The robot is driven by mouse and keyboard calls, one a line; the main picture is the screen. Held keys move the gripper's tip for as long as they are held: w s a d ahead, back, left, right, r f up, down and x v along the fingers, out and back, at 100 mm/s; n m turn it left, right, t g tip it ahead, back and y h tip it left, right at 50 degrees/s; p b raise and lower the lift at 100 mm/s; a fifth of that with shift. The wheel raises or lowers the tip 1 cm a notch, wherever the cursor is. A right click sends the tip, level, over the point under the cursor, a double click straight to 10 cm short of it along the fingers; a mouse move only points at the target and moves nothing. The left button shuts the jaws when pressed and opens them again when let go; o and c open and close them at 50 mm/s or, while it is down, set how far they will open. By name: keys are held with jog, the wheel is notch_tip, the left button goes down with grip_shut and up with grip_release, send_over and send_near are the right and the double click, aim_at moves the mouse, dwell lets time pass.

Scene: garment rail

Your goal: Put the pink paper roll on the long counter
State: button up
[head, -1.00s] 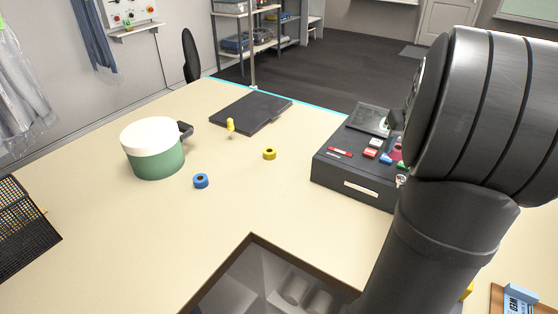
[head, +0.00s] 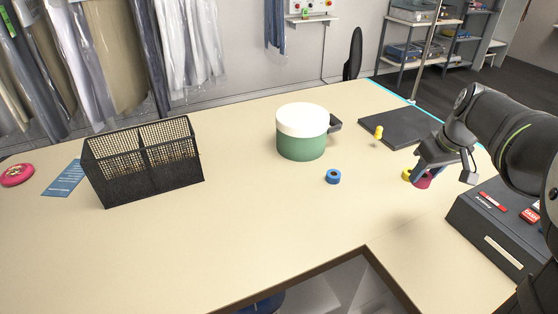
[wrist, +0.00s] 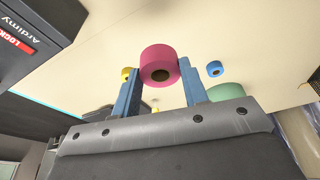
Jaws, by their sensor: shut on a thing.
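The pink paper roll (head: 424,183) is held between the two blue fingers of my gripper (head: 423,175). In the wrist view the roll (wrist: 158,60) sits at the fingertips, with its dark core hole facing the camera. My gripper (wrist: 157,78) is shut on it. The long cream counter (head: 240,220) lies beneath. In the head view the roll appears over the counter, just left of the dark box; its exact height above the surface is hard to judge.
A blue roll (head: 333,177), a green pot with white lid (head: 302,140), a yellow object (head: 379,131), a black mesh basket (head: 145,165) and a dark box (head: 495,215) stand around. The counter's front middle is clear.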

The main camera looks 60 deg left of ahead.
aim_at(426, 178)
jog(key=shift+f, duration=1.6)
jog(key=s+a+f, duration=0.1)
jog(key=a+f, duration=0.1)
jog(key=a, duration=0.1)
jog(key=s+a+f, duration=0.2)
jog(key=a, duration=0.2)
jog(key=s+a+f, duration=0.1)
jog(key=a+f, duration=0.2)
jog(key=shift+s+a, duration=0.15)
jog(key=shift+a, duration=0.2)
jog(key=shift+f, duration=2)
jog(key=o, duration=1)
jog(key=shift+f, duration=0.15)
jog(key=shift+c, duration=0.2)
jog(key=v, duration=1.2)
